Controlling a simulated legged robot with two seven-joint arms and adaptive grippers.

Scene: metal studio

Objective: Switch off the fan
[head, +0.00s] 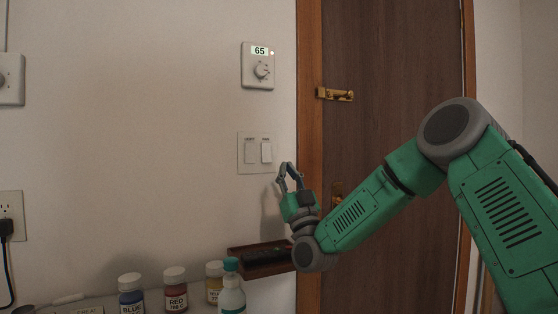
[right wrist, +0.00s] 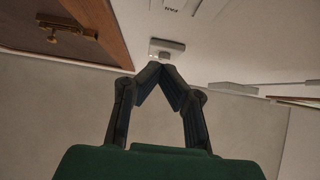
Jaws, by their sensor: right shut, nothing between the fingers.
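A white switch plate (head: 241,153) with two rockers is on the wall left of the door frame. The right rocker (head: 266,153) appears to be the fan one; its small label is hard to read in the head view. In the right wrist view part of the plate (right wrist: 178,4) shows at the top edge, with "FAN" upside down. My right gripper (head: 285,166) is shut and empty, just right of and slightly below the plate, apparently apart from it. Its fingertips (right wrist: 160,68) meet in the right wrist view. My left gripper is not in view.
A dial control (head: 257,80) reading 65 is above the plate. A brown door (head: 390,150) with a brass latch (head: 335,94) stands at right. Below are a dark tray (head: 236,251), paint bottles (head: 175,290) and a teal-capped bottle (head: 231,295).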

